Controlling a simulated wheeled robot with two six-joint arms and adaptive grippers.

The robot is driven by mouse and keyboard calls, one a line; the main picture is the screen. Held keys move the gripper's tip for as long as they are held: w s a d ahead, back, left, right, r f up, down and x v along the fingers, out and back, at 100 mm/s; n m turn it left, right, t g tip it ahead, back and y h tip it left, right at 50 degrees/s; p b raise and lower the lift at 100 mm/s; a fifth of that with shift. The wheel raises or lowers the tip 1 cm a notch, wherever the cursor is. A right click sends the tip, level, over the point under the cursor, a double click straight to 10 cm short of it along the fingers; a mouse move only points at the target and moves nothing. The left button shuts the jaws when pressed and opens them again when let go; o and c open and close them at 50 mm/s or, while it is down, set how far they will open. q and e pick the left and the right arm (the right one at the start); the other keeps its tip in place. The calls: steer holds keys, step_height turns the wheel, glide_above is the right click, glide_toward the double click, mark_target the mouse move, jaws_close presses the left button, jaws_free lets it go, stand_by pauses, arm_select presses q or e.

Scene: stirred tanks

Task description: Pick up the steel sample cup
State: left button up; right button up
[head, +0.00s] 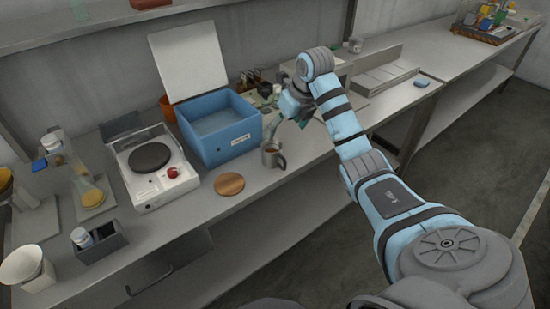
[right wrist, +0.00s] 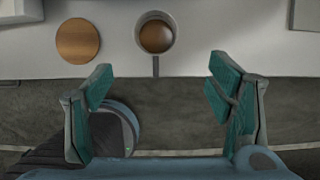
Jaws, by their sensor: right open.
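The steel sample cup (head: 272,156) stands upright near the front edge of the bench, with its handle toward the front and something brown inside. In the right wrist view the cup (right wrist: 156,36) appears from above, beyond the fingertips and roughly centred between them. My right gripper (head: 290,121) is above the bench, just behind and to the right of the cup in the head view. Its teal fingers (right wrist: 159,75) are spread wide with nothing between them. My left gripper is not in view.
A round wooden disc (head: 229,184) lies left of the cup. Behind it stand a blue open-lidded box (head: 223,151) and a white hotplate device (head: 165,190). A grey holder (head: 101,246) and a white beaker (head: 27,268) are at the far left. The bench's front edge is close to the cup.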

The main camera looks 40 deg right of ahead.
glide_toward(274, 149)
steer(key=f, duration=0.2)
steer(key=a+f, duration=0.1)
steer(key=f, duration=0.1)
steer(key=w+a+f, duration=0.1)
steer(key=f, duration=0.1)
steer(key=shift+f+b, duration=0.1)
steer(key=shift+b, duration=0.25)
steer(key=c, duration=1.3)
